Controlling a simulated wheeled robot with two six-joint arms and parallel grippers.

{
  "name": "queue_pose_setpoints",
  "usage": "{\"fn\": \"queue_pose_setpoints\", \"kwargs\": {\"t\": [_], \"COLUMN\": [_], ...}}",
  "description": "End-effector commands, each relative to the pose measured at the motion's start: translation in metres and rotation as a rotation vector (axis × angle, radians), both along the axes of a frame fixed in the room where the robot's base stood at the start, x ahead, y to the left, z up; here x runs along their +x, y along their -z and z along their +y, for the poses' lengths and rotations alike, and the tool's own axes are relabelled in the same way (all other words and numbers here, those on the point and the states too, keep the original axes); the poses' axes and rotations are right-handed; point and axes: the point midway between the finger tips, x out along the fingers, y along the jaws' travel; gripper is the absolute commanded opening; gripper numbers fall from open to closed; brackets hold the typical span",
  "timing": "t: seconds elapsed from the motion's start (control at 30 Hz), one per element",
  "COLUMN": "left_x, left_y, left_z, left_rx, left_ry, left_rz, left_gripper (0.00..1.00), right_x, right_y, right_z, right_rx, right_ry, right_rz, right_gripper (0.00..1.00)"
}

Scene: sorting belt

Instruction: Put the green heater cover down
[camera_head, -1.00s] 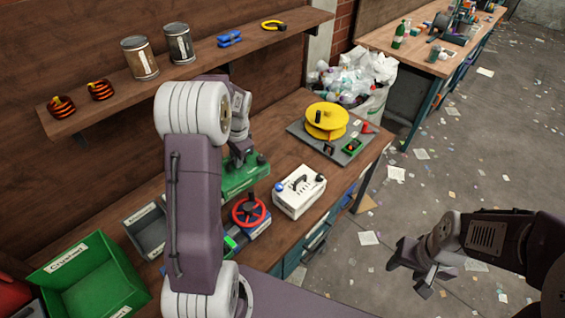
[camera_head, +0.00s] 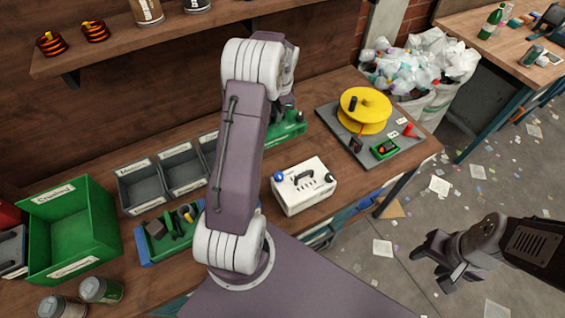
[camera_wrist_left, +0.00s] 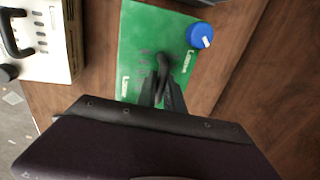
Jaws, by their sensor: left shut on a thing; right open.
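The green heater cover (camera_wrist_left: 145,35) fills the top middle of the left wrist view, with a black handle and a blue knob (camera_wrist_left: 200,35). My left gripper (camera_wrist_left: 162,75) is shut on its handle. In the head view a part of the cover (camera_head: 287,126) shows behind my left arm, towards the back of the bench, and that arm hides the left gripper. I cannot tell whether the cover touches the bench (camera_head: 345,85). My right gripper (camera_head: 436,262) is open and empty, over the floor beyond the bench.
A white box (camera_head: 303,190) with a black handle stands close to the cover. A grey board (camera_head: 340,122) with a yellow reel (camera_head: 364,108) lies to the right. Grey bins (camera_head: 140,190), a tool tray (camera_head: 160,250) and a green crate (camera_head: 35,240) stand left. A shelf (camera_head: 110,65) runs above.

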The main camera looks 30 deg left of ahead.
Motion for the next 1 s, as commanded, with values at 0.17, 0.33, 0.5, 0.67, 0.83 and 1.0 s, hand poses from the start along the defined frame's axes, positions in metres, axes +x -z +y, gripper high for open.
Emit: {"fn": "queue_pose_setpoints", "kwargs": {"t": [0.17,0.33,0.5,0.67,0.83,1.0], "left_x": [-0.001,0.0,0.0,0.0,0.001,0.001], "left_y": [0.029,0.058,0.064,0.087,0.1,0.101], "left_z": [-0.001,-0.001,0.0,-0.001,-0.001,-0.001], "left_rx": [-0.001,0.0,0.0,-0.001,0.0,0.001], "left_ry": [0.001,0.001,0.001,0.001,0.001,0.001], "left_rz": [0.004,0.002,0.0,0.003,-0.002,-0.001], "left_gripper": [0.0,0.0,0.0,0.0,0.0,0.0], "right_x": [0.0,0.0,0.0,0.0,0.0,0.0], "right_y": [-0.001,-0.002,-0.002,-0.004,-0.004,-0.003], "right_z": [0.0,0.0,0.0,0.0,0.0,0.0], "right_rx": [0.0,0.0,0.0,0.0,0.0,0.0], "right_ry": [0.0,0.0,0.0,0.0,0.0,0.0], "right_rz": [0.0,0.0,0.0,0.0,0.0,0.0], "right_gripper": [0.5,0.5,0.5,0.5,0.5,0.5]}}
